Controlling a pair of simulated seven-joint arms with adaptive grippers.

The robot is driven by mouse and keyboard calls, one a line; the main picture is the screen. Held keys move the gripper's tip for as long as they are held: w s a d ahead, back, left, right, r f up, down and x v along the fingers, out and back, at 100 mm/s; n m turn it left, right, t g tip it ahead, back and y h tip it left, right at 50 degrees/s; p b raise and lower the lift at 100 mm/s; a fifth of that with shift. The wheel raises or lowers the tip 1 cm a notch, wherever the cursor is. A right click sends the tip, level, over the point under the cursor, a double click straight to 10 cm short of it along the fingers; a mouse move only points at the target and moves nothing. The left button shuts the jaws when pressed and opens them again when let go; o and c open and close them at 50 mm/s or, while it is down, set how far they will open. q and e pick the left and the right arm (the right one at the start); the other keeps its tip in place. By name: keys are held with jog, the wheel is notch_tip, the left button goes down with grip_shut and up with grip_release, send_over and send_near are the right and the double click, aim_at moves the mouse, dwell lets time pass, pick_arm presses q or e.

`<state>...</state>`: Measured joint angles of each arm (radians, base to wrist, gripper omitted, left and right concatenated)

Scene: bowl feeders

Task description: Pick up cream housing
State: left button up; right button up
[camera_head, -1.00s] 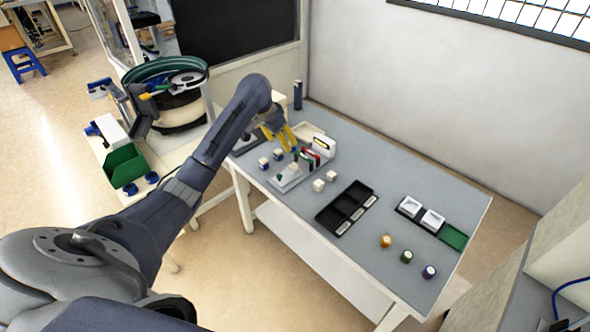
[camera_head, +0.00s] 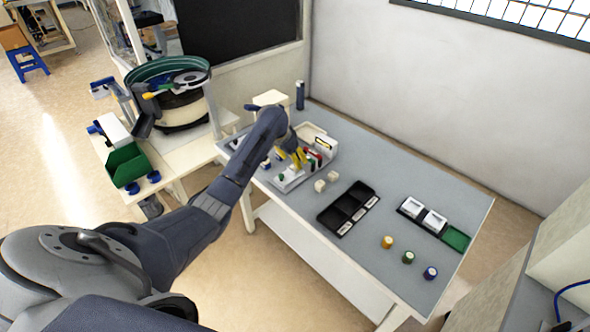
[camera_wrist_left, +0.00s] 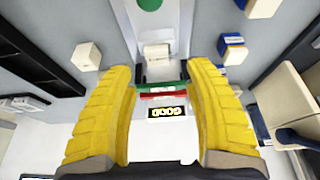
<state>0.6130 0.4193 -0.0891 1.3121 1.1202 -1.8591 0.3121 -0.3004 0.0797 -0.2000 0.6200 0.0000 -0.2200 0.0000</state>
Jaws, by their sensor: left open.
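Several cream cube-like blocks are in view; I cannot tell which is the named housing. Two cream blocks (camera_head: 320,185) stand on the grey table right of a white fixture (camera_head: 291,184); one shows at the left in the left wrist view (camera_wrist_left: 87,56). Another cream block (camera_wrist_left: 157,54) sits in the fixture, beyond the fingertips and between the finger lines. My left gripper (camera_head: 301,160) is over the fixture, with its yellow fingers apart and empty in the left wrist view (camera_wrist_left: 163,75). Its arm hides part of the table. My right gripper is not in view.
A fixture sign reads GOOD (camera_wrist_left: 167,112), beside red and green strips. Blue-and-white blocks (camera_wrist_left: 232,50) stand close by. A black divided tray (camera_head: 347,207), white square holders (camera_head: 433,221) and several small coloured cylinders (camera_head: 387,242) lie to the right. The table's right end has free room.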

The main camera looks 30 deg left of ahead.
pick_arm(q)
jog(key=shift+x, duration=2.3)
jog(key=shift+d, duration=0.1)
grip_shut()
